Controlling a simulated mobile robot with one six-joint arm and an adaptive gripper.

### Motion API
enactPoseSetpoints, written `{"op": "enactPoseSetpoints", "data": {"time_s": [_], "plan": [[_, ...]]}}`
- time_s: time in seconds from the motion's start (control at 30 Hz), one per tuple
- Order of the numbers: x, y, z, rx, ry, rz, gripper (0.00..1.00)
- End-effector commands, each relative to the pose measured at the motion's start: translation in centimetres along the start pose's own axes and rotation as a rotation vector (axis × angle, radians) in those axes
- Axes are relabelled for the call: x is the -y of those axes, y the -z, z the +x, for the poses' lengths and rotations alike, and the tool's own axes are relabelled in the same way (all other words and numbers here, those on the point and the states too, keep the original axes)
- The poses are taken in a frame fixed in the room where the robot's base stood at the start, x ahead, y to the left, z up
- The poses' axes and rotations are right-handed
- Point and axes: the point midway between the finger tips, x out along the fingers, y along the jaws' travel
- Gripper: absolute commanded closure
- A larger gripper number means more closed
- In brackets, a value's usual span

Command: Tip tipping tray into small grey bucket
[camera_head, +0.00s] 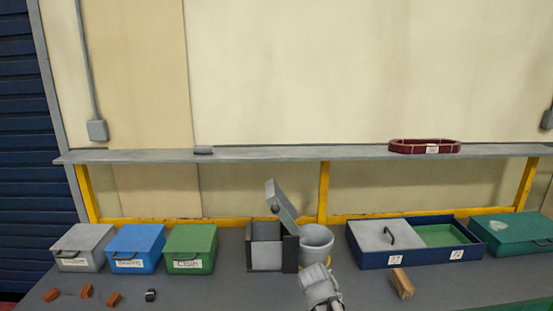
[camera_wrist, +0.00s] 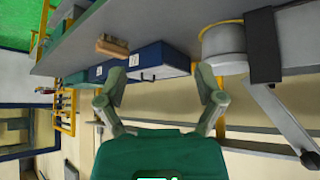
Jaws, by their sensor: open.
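The tipping tray (camera_head: 282,205) is a grey piece standing steeply tilted above a grey box with dark side posts (camera_head: 267,252). In the wrist view, which is turned over, a long grey part of it (camera_wrist: 282,122) reaches out from a dark post. The small grey bucket (camera_head: 317,240) stands upright just right of the posts; it also shows in the wrist view (camera_wrist: 224,48). The bucket's inside is mostly hidden. My gripper (camera_head: 322,290) is in front of the bucket, apart from it. In the wrist view its fingers (camera_wrist: 160,85) are spread and empty.
Grey (camera_head: 84,247), blue (camera_head: 135,247) and green (camera_head: 190,247) lidded boxes stand at left, with small brown blocks (camera_head: 85,290) before them. A blue tray (camera_head: 420,257) and a wooden-handled block (camera_head: 402,283) lie right. A shelf (camera_head: 270,154) runs above the bench.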

Motion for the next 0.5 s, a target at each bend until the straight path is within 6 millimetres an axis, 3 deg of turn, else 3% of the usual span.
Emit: {"op": "enactPoseSetpoints", "data": {"time_s": [0.2,0.5], "plan": [[-3.6,-4.6,0.3,0.249,-0.002,-0.198,0.13],[-6.4,-9.7,-1.0,0.536,0.129,-0.459,0.13]]}}
